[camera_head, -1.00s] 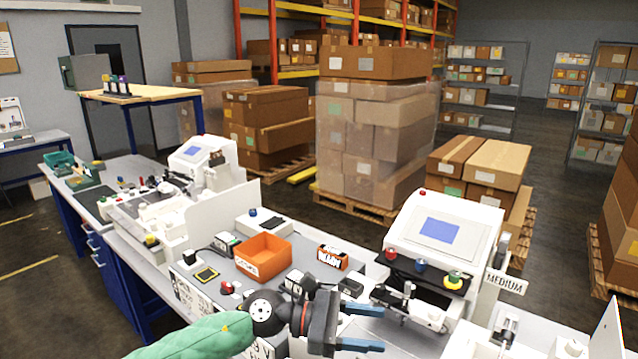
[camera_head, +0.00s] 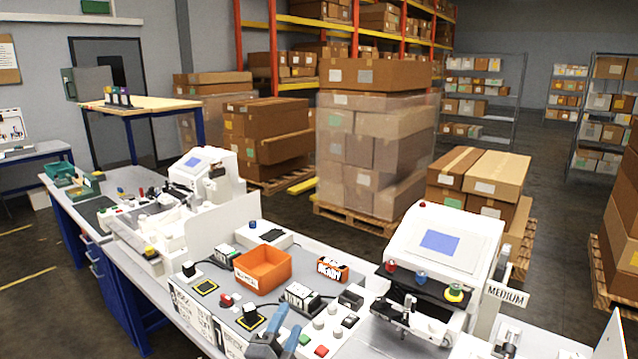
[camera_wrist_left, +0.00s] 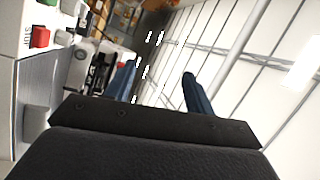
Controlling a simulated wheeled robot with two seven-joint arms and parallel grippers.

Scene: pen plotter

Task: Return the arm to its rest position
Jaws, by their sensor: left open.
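My left gripper (camera_head: 284,337) shows at the bottom of the head view, at the front edge of the workbench, with its blue fingers pointing up. In the left wrist view its two blue fingers (camera_wrist_left: 160,90) stand apart with nothing between them. The rest of the left arm is out of the head view. The pen plotter machine (camera_head: 440,255), white with a blue screen, stands to the right of the gripper and apart from it. My right gripper is not in view.
An orange bin (camera_head: 262,270) and a black-and-orange READY box (camera_head: 332,269) sit on the bench behind the gripper. Green and red buttons (camera_head: 320,351) are close to its right. A second white machine (camera_head: 200,175) stands further left. Pallets of cartons (camera_head: 372,140) fill the floor behind.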

